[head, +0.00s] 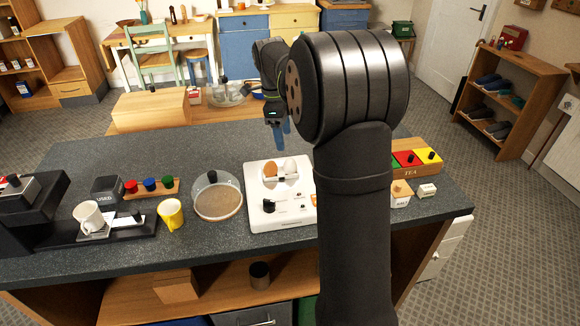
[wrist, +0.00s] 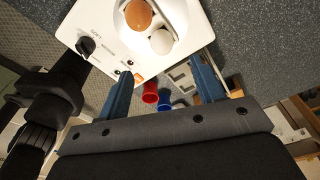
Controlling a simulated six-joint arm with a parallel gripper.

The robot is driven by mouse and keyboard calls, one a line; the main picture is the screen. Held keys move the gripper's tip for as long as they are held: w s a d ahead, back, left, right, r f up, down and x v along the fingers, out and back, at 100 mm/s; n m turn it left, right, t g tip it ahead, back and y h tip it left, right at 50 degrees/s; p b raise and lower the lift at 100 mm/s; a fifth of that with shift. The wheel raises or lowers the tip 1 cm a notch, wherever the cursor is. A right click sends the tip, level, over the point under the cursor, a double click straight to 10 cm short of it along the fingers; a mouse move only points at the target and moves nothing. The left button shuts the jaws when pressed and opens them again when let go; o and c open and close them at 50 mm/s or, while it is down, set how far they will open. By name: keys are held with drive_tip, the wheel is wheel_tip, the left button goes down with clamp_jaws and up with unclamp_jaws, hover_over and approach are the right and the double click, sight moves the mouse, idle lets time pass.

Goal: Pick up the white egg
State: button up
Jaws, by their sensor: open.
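The white egg (head: 290,167) sits beside a brown egg (head: 270,169) in the top of a white egg cooker (head: 256,218) on the dark counter. In the wrist view the white egg (wrist: 161,42) is at the top centre, right of and below the brown egg (wrist: 139,14). My gripper (head: 281,133) hangs above and behind the cooker in the head view. Its blue fingers (wrist: 166,70) are spread apart with nothing between them, short of the white egg. Both eggs are clear of the fingers.
A tea box (head: 414,162) and small blocks (head: 427,190) are to the right. The counter behind the dish is clear.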

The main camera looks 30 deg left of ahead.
sight(289, 160)
drive_tip(key=f, duration=0.3)
drive_tip(key=d+f, duration=0.1)
drive_tip(key=f, duration=0.2)
drive_tip(key=w+f, duration=0.1)
drive_tip(key=f, duration=0.2)
drive_tip(key=shift+d+f, duration=0.25)
drive_tip(key=c, duration=0.8)
